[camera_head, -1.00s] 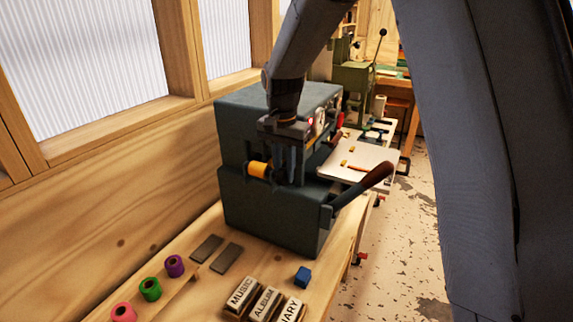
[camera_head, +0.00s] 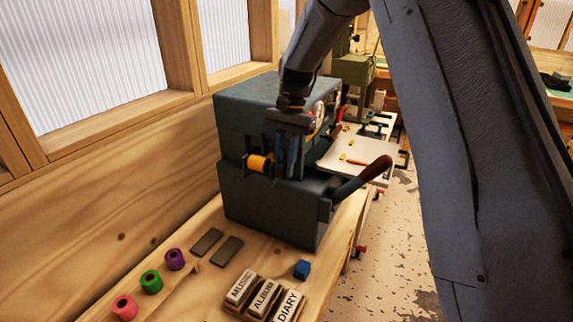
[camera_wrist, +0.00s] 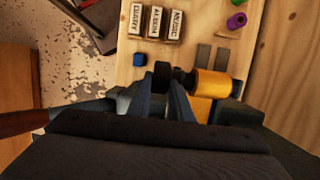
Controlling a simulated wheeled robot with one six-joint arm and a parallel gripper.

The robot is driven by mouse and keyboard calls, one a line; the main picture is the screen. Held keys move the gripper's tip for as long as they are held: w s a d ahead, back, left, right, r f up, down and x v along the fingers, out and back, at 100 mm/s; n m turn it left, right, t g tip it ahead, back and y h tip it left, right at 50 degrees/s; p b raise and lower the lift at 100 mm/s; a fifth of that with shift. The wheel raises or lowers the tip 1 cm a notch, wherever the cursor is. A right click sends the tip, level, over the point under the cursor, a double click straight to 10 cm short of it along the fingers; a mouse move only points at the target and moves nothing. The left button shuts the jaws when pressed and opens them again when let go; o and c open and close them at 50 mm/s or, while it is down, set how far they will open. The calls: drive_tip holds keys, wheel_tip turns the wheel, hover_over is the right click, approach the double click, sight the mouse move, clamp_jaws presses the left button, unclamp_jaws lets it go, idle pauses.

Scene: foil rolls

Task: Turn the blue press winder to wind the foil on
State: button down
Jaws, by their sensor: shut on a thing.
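The blue press (camera_head: 245,205) is a dark blue-grey block on the wooden bench, with a brown-handled lever (camera_head: 365,178) at its right. A gold-yellow foil roll (camera_head: 259,163) sits in the slot on its near side; it also shows in the wrist view (camera_wrist: 212,84). My gripper (camera_head: 283,172) points down at the slot, just right of the roll. In the wrist view my gripper (camera_wrist: 174,76) is shut on a small dark knob (camera_wrist: 178,73) beside the roll, which I take to be the winder. The fingers largely hide the winder in the head view.
Pink (camera_head: 124,307), green (camera_head: 151,282) and purple (camera_head: 174,259) rolls stand at the bench's left. Two grey plates (camera_head: 226,251), a blue cube (camera_head: 302,269) and lettered blocks (camera_head: 264,298) lie in front of the press. A pale platen (camera_head: 350,165) juts out at the right.

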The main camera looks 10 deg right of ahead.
drive_tip(key=c, duration=1.6)
unclamp_jaws()
drive_tip(key=shift+s+f, duration=0.1)
drive_tip(key=shift+s, duration=0.05)
drive_tip(key=shift+w+r, duration=0.2)
drive_tip(key=shift+r, duration=0.2)
drive_tip(key=shift+b+v, duration=1.65)
drive_tip(key=shift+v, duration=1.85)
